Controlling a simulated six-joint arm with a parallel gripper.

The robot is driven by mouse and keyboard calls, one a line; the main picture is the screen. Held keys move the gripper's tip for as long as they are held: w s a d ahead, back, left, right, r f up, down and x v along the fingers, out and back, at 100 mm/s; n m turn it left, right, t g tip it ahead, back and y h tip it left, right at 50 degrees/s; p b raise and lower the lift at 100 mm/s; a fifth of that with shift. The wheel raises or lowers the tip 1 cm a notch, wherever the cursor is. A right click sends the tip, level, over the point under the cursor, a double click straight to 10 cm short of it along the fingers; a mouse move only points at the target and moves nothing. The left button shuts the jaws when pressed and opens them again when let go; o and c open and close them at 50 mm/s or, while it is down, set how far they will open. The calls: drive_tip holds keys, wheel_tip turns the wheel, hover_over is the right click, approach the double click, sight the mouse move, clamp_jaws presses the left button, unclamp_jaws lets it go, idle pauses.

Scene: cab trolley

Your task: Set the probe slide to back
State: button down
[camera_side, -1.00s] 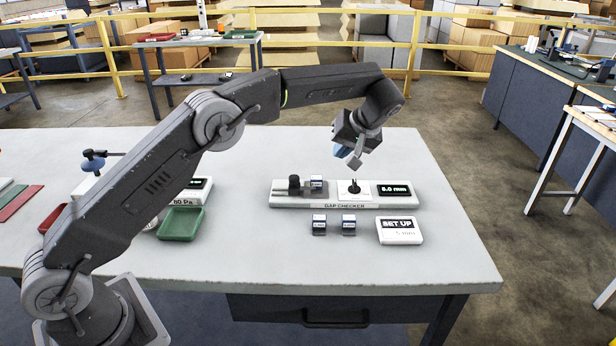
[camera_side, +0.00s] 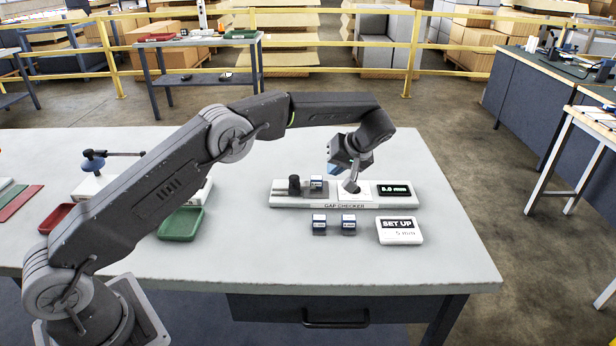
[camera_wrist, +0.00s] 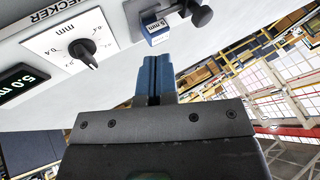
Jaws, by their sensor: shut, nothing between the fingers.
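The gap checker (camera_side: 300,202) is a long pale base on the table. Its black upright knob (camera_side: 294,184) stands at the left on a grey slide, and also shows in the wrist view (camera_wrist: 201,15). A blue block with a white label (camera_side: 317,182) sits beside the knob; it also shows in the wrist view (camera_wrist: 155,30). A black dial (camera_wrist: 82,50) is on a white plate, mostly hidden by my gripper in the side view. The display (camera_side: 394,190) reads 5.0 mm. My gripper (camera_side: 351,187) is shut and empty, low over the dial plate; contact is unclear.
Two labelled blue blocks (camera_side: 334,224) stand in front of the checker. A SET UP card (camera_side: 399,230) reading 5 mm is at front right. Green (camera_side: 181,224) and red trays lie to the left, partly behind my arm.

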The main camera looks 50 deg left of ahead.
sight(313, 186)
drive_tip(key=x, duration=0.5)
drive_tip(key=shift+a+f, duration=0.25)
drive_tip(key=shift+f, duration=0.05)
drive_tip(key=shift+s+a+r, duration=0.1)
drive_tip(key=shift+s+a, duration=0.85)
drive_tip(key=shift+s, duration=0.05)
drive_tip(key=shift+s+a, duration=0.4)
drive_tip(key=shift+s, duration=0.05)
drive_tip(key=shift+s+a, duration=1.85)
